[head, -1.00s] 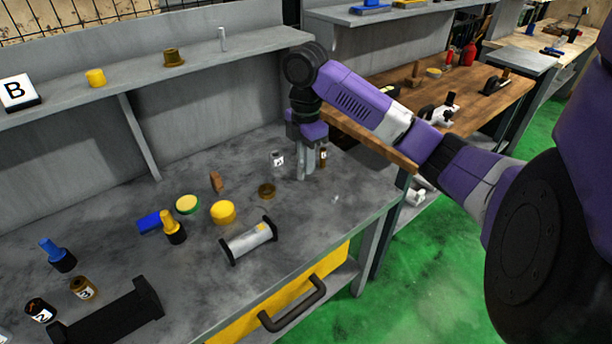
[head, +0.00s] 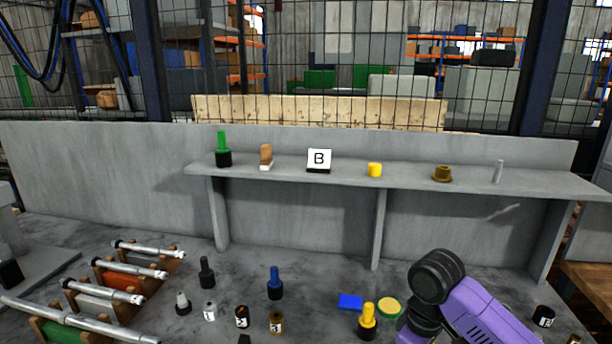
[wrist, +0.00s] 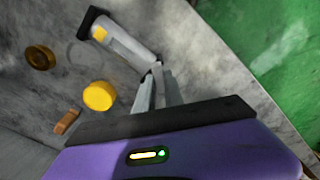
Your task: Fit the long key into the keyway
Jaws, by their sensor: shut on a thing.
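My gripper (wrist: 157,76) is shut on a small light-grey piece (wrist: 157,68) at its fingertips in the wrist view. It looks like the long key, but most of it is hidden by the fingers. In the head view my wrist shows at the lower right and the fingers are out of frame. Several silver shafts (head: 130,268) lie on wooden supports at the left of the bench in the head view. I cannot make out a keyway on them. A grey cylinder (wrist: 122,45) with a black end and a yellow patch lies just beyond my fingertips in the wrist view.
A yellow round piece (wrist: 99,96), a brown ring (wrist: 40,57) and a brown block (wrist: 67,121) lie near my gripper. Blue (head: 275,284) and yellow-topped (head: 367,320) tools and small labelled pots (head: 242,317) stand mid-bench. A shelf (head: 280,175) runs behind.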

